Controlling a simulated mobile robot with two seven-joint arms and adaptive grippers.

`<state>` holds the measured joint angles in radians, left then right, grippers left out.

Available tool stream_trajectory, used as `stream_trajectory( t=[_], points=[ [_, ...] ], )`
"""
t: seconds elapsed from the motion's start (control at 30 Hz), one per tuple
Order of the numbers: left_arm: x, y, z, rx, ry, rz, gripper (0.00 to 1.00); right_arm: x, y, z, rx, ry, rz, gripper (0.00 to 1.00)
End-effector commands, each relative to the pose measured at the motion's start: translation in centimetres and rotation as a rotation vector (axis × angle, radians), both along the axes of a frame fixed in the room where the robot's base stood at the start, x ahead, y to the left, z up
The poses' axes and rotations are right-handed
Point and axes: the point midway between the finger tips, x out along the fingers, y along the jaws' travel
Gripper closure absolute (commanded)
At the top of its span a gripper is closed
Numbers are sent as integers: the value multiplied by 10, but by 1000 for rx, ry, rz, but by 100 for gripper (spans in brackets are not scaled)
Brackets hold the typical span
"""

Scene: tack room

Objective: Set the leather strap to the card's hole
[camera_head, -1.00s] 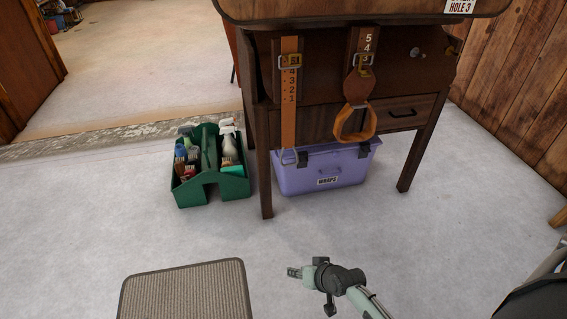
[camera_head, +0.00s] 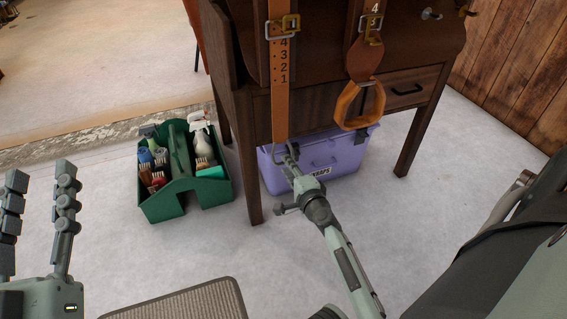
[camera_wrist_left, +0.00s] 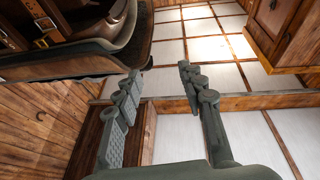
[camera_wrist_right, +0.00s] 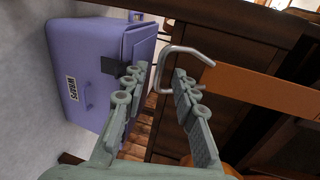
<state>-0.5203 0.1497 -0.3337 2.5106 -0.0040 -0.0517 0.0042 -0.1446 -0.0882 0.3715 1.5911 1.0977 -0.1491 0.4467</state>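The left leather strap (camera_head: 280,85) hangs down the wooden stand's front, with a brass buckle (camera_head: 284,26) near the top and the numbers 4, 3, 2, 1 below it. A metal loop (camera_wrist_right: 186,52) hangs at its lower end. My right gripper (camera_head: 290,152) is at that loop. In the right wrist view its fingers (camera_wrist_right: 157,78) are apart and the loop shows between and beyond the tips; contact is unclear. A second strap (camera_head: 366,60) with an orange stirrup-like ring (camera_head: 358,106) hangs to the right. My left gripper (camera_head: 40,190) is open and empty. The card is out of view.
A purple box (camera_head: 335,160) labelled WRAPS stands under the wooden stand (camera_head: 310,110), close behind my right gripper. A green caddy (camera_head: 186,195) with bottles and brushes stands left of the stand's front leg. A ribbed mat (camera_head: 185,303) lies in front on open floor.

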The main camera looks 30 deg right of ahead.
Motion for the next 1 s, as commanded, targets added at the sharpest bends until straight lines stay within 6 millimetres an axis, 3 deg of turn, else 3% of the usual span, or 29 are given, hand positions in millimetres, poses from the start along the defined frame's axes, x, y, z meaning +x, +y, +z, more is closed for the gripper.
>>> stream_trajectory(
  t=[0.2,0.53,0.77,1.0],
  points=[
    [-2,2,9,-24,-66,4,60,24,-5,-6,-2,0,2,72],
    [-3,3,12,-28,-77,5,60,28,-6,-6,-2,2,3,72],
    [-3,3,11,-28,-77,5,60,27,-6,-6,-2,2,3,100],
    [-3,3,11,-27,-76,5,60,27,-6,-6,-2,2,3,100]
  ],
)
